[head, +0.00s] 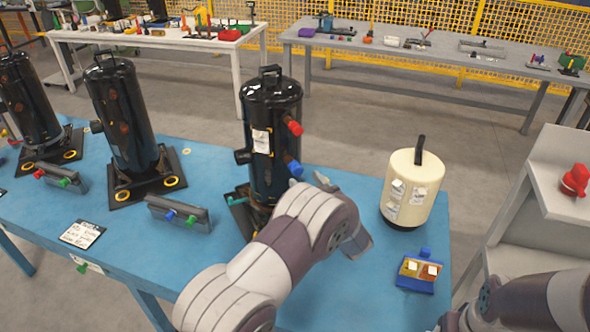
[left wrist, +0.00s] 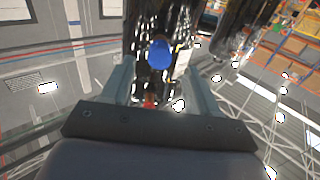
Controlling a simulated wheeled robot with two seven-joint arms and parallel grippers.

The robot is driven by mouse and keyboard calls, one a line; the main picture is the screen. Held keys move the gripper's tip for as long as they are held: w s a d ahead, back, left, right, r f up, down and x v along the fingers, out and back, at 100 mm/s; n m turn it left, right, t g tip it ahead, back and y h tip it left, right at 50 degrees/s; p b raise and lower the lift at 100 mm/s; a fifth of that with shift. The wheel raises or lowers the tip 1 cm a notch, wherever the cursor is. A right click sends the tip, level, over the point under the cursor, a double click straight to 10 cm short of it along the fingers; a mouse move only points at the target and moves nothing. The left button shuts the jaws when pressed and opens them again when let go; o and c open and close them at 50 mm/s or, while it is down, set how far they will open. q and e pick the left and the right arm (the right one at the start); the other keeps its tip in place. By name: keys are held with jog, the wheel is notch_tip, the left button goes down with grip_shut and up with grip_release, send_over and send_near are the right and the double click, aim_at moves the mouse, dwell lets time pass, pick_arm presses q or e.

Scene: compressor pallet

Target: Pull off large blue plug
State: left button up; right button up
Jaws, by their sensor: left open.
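The large blue plug (head: 291,166) sticks out from the lower right side of the black compressor (head: 272,105) at the centre of the table. A red plug (head: 294,127) sits above it on the same compressor. My left gripper (head: 309,184) is beside the compressor, just below the blue plug, and partly hidden by my own wrist. In the left wrist view the blue plug (left wrist: 159,54) lies between the two open fingers, with the compressor behind it. I cannot tell whether a finger touches it. My right arm shows at the lower right, but its gripper is out of view.
A cream tank (head: 412,190) stands to the right on the blue table. A small blue tray (head: 415,285) lies in front of it. Two more black compressors (head: 128,118) stand to the left, with grey holders (head: 180,214) in front. A white shelf (head: 560,190) is at the right.

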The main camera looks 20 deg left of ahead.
aim_at(299, 173)
pick_arm(q)
jog(key=shift+b+x, duration=0.65)
jog(key=shift+x, duration=1.9)
grip_shut()
jog(key=shift+s+d+f, duration=0.1)
jog(key=shift+s+d, duration=0.1)
jog(key=shift+d, duration=0.05)
jog(key=shift+s+d, duration=0.4)
jog(key=shift+s, duration=0.05)
jog(key=shift+s+d+p, duration=0.25)
jog(key=shift+p, duration=0.1)
jog(key=shift+p+v, duration=0.4)
jog(key=shift+v, duration=1.35)
